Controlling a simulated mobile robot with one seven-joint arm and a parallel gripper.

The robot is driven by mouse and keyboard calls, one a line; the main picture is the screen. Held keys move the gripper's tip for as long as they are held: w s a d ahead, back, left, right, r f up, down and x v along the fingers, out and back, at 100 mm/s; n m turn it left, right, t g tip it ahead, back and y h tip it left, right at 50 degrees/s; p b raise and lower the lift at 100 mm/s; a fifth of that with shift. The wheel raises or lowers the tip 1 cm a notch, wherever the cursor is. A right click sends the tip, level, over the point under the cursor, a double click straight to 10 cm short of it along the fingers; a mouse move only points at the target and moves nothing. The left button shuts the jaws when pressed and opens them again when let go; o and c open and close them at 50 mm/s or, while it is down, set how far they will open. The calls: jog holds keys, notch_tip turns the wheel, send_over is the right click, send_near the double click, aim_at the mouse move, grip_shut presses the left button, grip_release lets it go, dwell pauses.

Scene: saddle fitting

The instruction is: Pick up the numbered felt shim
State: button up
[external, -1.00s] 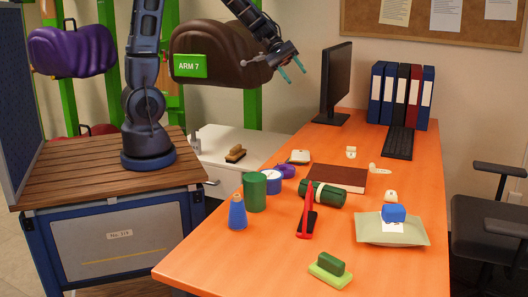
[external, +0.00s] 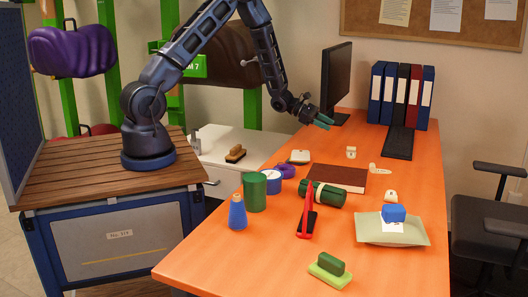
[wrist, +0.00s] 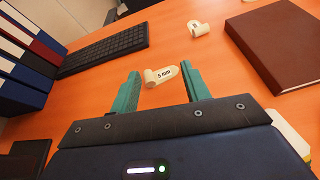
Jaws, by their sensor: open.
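A small cream felt shim (wrist: 153,78) with a white label and dark print lies flat on the orange table. In the wrist view it lies just beyond and between my fingertips, not touching them; the print is too small to read surely. It also shows in the external view (external: 351,152), behind the brown book. A second cream shim with a label (wrist: 196,29) lies farther off, and its outline is also seen in the external view (external: 380,169). My gripper (external: 323,121), with teal fingers, is open and empty above the table's back part; it also shows in the wrist view (wrist: 163,88).
A brown book (external: 338,178) lies in front of the near shim. A keyboard (external: 398,142) and several binders (external: 403,97) are to the right, a monitor (external: 336,82) behind. Another pale piece (external: 390,196) lies by the green tray (external: 410,235).

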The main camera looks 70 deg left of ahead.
aim_at(346, 152)
jog(key=a+f+n, duration=0.1)
jog(key=f, duration=0.1)
jog(key=w+a+f+n+y, duration=0.1)
jog(key=f, duration=0.1)
jog(key=a+f+n+t, duration=0.1)
jog(key=f, duration=0.1)
jog(key=shift+w+a+f+y, duration=0.1)
jog(key=shift+w+f+y, duration=0.2)
jog(key=shift+f, duration=0.05)
jog(key=shift+w+f, duration=0.15)
jog(key=x, duration=0.5)
jog(key=shift+x, duration=2.75)
jog(key=shift+w+a, duration=0.15)
jog(key=shift+a, duration=0.05)
grip_shut()
